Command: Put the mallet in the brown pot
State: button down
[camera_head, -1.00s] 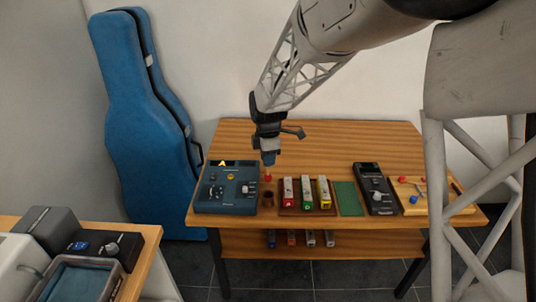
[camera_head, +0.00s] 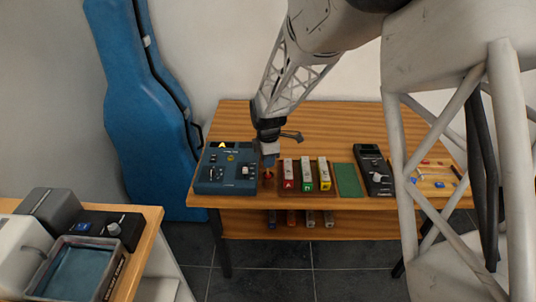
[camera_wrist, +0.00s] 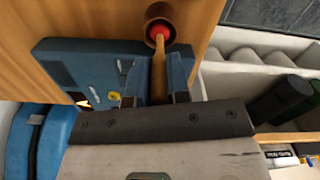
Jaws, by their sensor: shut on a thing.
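The mallet has a red ball head (camera_wrist: 160,32) on a thin wooden stick (camera_wrist: 158,75). My gripper (camera_wrist: 156,82) is shut on the stick, and the head points away from the jaws. The brown pot (camera_wrist: 152,12) is a small round cup, and the red head shows within its rim in the wrist view. In the head view my gripper (camera_head: 269,160) points down over the brown pot (camera_head: 268,186), with the red head (camera_head: 268,174) just below the fingers. I cannot tell how deep the head is in the pot.
A blue device (camera_head: 226,172) stands close left of the pot. Red, green and white, and yellow blocks (camera_head: 307,173) stand right of it, then a green pad (camera_head: 346,180) and a black device (camera_head: 373,170). The table's back (camera_head: 340,125) is clear. A blue instrument case (camera_head: 150,110) leans at the wall.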

jog(key=shift+f, duration=0.35)
jog(key=shift+f, duration=0.5)
dwell(0.6)
jog(key=c, duration=1)
grip_release()
jog(key=shift+r, duration=0.1)
jog(key=shift+r, duration=3.8)
